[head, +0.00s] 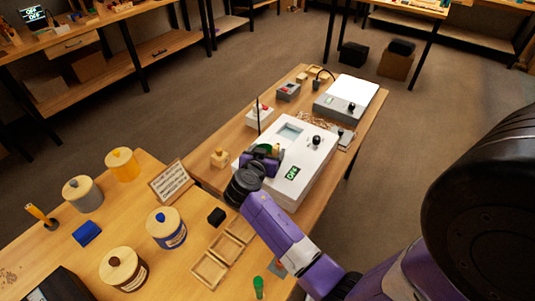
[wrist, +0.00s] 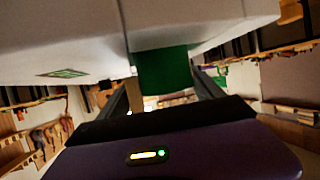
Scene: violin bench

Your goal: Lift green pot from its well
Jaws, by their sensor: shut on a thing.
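The green pot (wrist: 165,72) sits between the two fingers of my gripper (wrist: 163,92) in the wrist view, and the gripper is shut on it. In the head view my gripper (head: 264,156) is at the left side of a white box (head: 312,152) on the bench. Only a small green part of the pot (head: 276,148) shows there beside the gripper. The well is hidden, so I cannot tell how deep the pot sits in it. The white box has a grey window, a black knob and a green-lit "OFF" display (head: 292,173).
A second white-topped box (head: 346,97) stands farther back. Nearer are a sign (head: 170,183), a blue-labelled jar (head: 166,228), a black cube (head: 216,217) and shallow wooden trays (head: 209,271).

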